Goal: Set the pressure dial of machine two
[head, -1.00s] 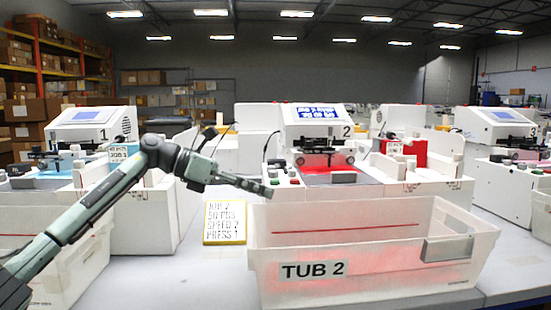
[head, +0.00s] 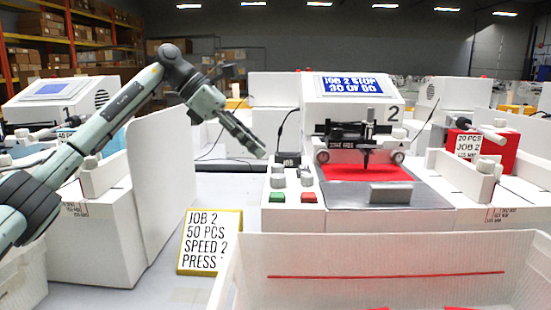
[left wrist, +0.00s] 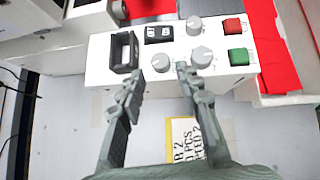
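Machine two (head: 350,112) stands at the centre, its screen (head: 352,85) showing JOB 2 STOP and 30 OF 50. Its control panel carries grey knobs, a green button (head: 278,197) and a red button (head: 308,197). In the left wrist view, one knob (left wrist: 161,62) appears between the fingertips, with two others (left wrist: 202,56) (left wrist: 194,26) to its right. I cannot read which is the pressure dial. My left gripper (head: 262,154) is open and empty, also in the left wrist view (left wrist: 160,72), above the panel's left side. A job card (head: 210,241) reads JOB 2, 50 PCS, SPEED 2, PRESS; its last figure is unclear here.
A white tub (head: 390,255) stands in front of the machine. A black switch block (left wrist: 124,52) sits at the panel's end. A red box (head: 478,150) with a card is at right. Machine one (head: 48,105) is at left. Bare table lies around the job card.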

